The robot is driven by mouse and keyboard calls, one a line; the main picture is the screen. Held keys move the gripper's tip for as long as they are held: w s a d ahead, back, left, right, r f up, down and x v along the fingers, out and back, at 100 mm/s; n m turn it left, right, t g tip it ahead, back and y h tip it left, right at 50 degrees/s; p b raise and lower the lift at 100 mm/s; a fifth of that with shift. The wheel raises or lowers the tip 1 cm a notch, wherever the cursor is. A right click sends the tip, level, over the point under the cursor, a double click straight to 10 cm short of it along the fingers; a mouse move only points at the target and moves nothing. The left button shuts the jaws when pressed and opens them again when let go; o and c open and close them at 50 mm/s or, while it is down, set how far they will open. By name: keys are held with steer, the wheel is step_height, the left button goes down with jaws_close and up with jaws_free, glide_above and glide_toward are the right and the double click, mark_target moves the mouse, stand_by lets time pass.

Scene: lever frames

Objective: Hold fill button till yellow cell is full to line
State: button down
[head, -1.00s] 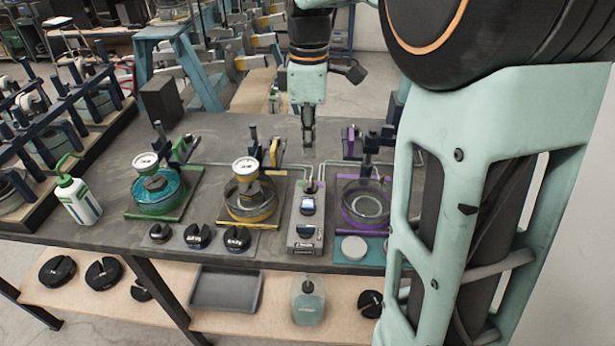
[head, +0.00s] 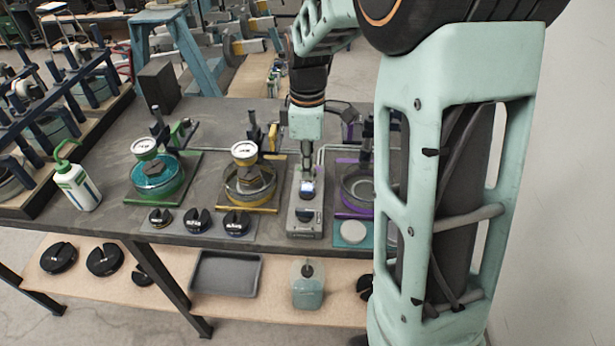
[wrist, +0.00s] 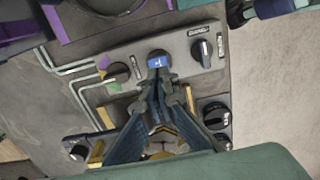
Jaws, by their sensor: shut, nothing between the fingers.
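The yellow cell (head: 248,190) is a round clear vessel on a yellow-edged base, with a white-faced gauge (head: 244,153) above it. Its liquid level and fill line are too small to read. Right of it stands a grey control box (head: 304,222) with a dark knob near its front. A blue-labelled control (wrist: 158,62), apparently the fill button, sits between two dark knobs in the wrist view. My gripper (head: 307,174) is shut and empty, pointing down over the box. In the wrist view its fingertips (wrist: 157,84) are beside the blue control; contact cannot be told.
The green cell (head: 155,188) stands at left and the purple cell (head: 358,190) at right, partly behind my arm. Slotted black weights (head: 197,221) lie in front. A white bottle (head: 78,186) stands at far left. Thin pipes run behind the control box.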

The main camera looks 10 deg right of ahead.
mark_target(308, 189)
steer(key=shift+f, duration=1.6)
step_height(308, 189, down, 2)
steer(key=shift+f+b, duration=0.15)
steer(key=shift+b, duration=0.65)
steer(key=shift+s+f, duration=0.1)
steer(key=shift+s, duration=0.15)
steer(key=shift+f, duration=0.1)
steer(key=shift+a+r+p, duration=0.1)
steer(key=shift+r+p, duration=0.2)
step_height(308, 189, up, 14)
steer(key=p, duration=0.2)
steer(key=shift+w+r+p, duration=0.15)
steer(key=shift+w+p, duration=0.1)
steer(key=shift+p, duration=0.05)
